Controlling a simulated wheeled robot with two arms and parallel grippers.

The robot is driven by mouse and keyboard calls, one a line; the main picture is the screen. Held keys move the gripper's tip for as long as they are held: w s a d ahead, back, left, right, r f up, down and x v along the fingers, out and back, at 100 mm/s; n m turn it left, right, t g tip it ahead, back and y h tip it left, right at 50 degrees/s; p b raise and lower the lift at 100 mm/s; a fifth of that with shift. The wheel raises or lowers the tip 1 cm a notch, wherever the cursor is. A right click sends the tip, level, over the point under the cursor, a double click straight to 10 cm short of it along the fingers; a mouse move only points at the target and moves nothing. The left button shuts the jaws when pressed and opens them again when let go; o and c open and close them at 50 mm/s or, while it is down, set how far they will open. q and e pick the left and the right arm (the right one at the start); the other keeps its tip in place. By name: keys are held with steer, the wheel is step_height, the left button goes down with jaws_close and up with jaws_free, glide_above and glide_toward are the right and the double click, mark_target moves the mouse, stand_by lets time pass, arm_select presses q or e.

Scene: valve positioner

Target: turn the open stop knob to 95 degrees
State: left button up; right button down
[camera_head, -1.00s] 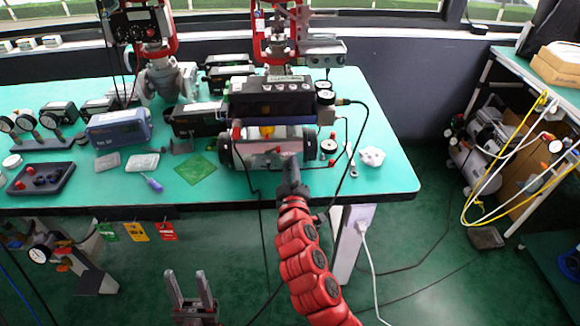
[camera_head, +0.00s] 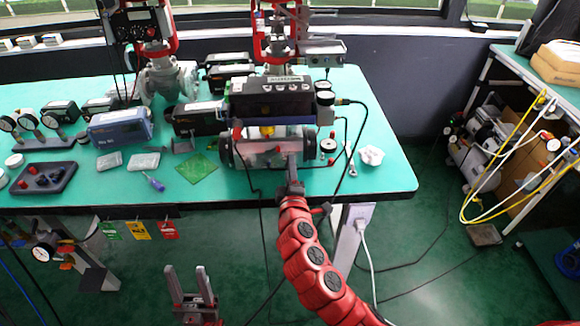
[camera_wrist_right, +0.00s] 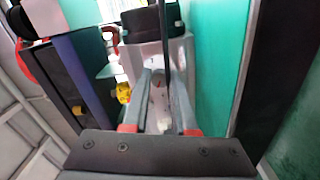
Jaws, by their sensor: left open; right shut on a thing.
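The valve actuator (camera_head: 262,154), a pale grey cylinder with dark end caps, lies at the table's front edge beneath a black positioner box (camera_head: 270,103). My right gripper (camera_head: 292,162) reaches up to the cylinder's front, right of its middle. In the right wrist view its two grey fingers (camera_wrist_right: 160,88) are close together against the pale body, shut on a small part. That part, at the open stop knob's place, is mostly hidden between the fingers, so its angle cannot be read. My left gripper (camera_head: 190,272) is open and empty, low in front of the table.
A green square (camera_head: 197,167), a screwdriver (camera_head: 153,181) and a dark tray (camera_head: 43,179) are left. Black hoses hang nearby.

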steer(key=shift+f, duration=0.15)
steer(key=c, duration=0.7)
jaws_free()
steer(key=s, duration=1.7)
steer(key=shift+s, duration=0.2)
